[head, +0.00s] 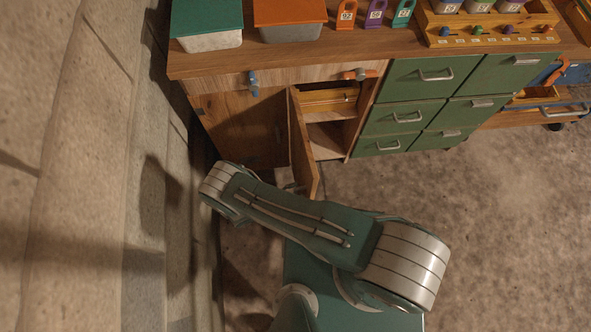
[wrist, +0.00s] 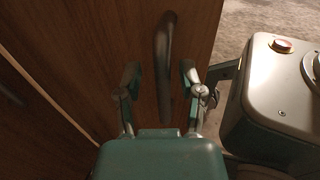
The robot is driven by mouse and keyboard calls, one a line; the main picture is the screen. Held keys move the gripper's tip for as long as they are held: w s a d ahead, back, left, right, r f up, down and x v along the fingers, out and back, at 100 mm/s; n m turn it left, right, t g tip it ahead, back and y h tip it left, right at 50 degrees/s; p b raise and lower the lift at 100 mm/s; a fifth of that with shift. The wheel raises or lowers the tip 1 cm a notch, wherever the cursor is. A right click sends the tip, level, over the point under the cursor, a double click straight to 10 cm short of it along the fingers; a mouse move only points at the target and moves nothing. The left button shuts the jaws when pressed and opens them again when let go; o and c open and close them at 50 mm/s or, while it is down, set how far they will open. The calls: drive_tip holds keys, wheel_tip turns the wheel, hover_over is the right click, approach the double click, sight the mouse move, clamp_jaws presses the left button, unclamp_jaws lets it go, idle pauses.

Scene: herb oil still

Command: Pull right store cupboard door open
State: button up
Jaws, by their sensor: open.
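The right store cupboard door (head: 304,150) stands swung out from the wooden bench front in the head view, and the cupboard's inside shows to its right. In the wrist view the brown door panel (wrist: 110,35) fills the middle, with a dark upright bar handle (wrist: 167,50) on it. My gripper (wrist: 160,78) is open, one finger on each side of the lower part of the handle. Whether either finger touches it I cannot tell. In the head view my gripper is mostly hidden behind my arm, near the door's lower end. The left cupboard door (head: 245,132) looks closed.
A shelf (head: 330,107) holding yellowish things shows inside the cupboard. Green drawers (head: 395,118) with metal handles stand right of it. A stone wall (head: 100,150) rises close on the left. The floor (head: 480,200) is clear on the right. Lidded tubs (head: 208,40) stand on the bench.

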drive_tip(key=shift+s, duration=0.1)
idle(0.3)
drive_tip(key=v, duration=1.2)
drive_tip(key=shift+f, duration=0.15)
